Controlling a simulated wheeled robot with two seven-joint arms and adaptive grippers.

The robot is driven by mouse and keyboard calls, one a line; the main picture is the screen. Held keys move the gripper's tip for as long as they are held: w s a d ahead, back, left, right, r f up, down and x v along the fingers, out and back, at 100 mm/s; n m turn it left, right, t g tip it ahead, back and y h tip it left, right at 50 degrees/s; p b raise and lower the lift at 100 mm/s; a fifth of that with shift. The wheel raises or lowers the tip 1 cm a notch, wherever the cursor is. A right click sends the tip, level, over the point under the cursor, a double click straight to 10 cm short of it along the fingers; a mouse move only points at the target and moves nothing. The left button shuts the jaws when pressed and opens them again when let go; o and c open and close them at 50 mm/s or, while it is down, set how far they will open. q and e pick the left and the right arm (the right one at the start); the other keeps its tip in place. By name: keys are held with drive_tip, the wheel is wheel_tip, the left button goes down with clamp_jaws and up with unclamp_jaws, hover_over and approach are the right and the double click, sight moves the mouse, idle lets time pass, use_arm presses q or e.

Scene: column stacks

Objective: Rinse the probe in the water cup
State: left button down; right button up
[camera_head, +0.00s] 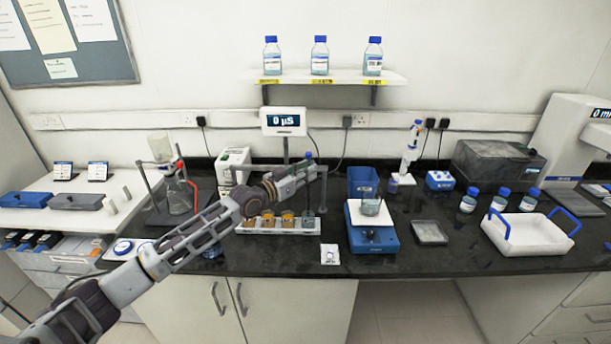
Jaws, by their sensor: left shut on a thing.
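My left gripper (303,168), on the arm from the lower left, is shut on the probe (309,156). Only the probe's blue top shows clearly above the fingers; its lower part is hard to make out. The gripper is above a white rack (282,231) holding several small cups. Two or more hold amber liquid, such as the amber cup (287,219). The rightmost, clear bluish cup (308,221) looks like the water cup, nearly below the gripper. I cannot tell whether the probe tip is inside any cup. My right gripper is out of view.
A meter (284,121) reading "0 µS" stands behind the gripper. A metal post (323,191) stands close to its right. A blue balance (372,238) with a beaker (370,207) is further right. A glass flask (181,197) stands left. Bare counter lies before the balance's right side.

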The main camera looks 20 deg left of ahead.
use_arm(q)
drive_tip(key=shift+r+p, duration=0.6)
drive_tip(key=shift+r, duration=1.05)
drive_tip(key=c, duration=1.3)
unclamp_jaws()
drive_tip(key=shift+o, duration=0.2)
drive_tip(key=shift+f, duration=0.2)
drive_tip(key=shift+s+a, duration=0.1)
drive_tip(key=shift+s, duration=0.05)
drive_tip(key=v, duration=1.1)
drive_tip(key=shift+s, duration=0.25)
drive_tip(key=shift+a+r, duration=0.1)
drive_tip(key=shift+a, duration=0.05)
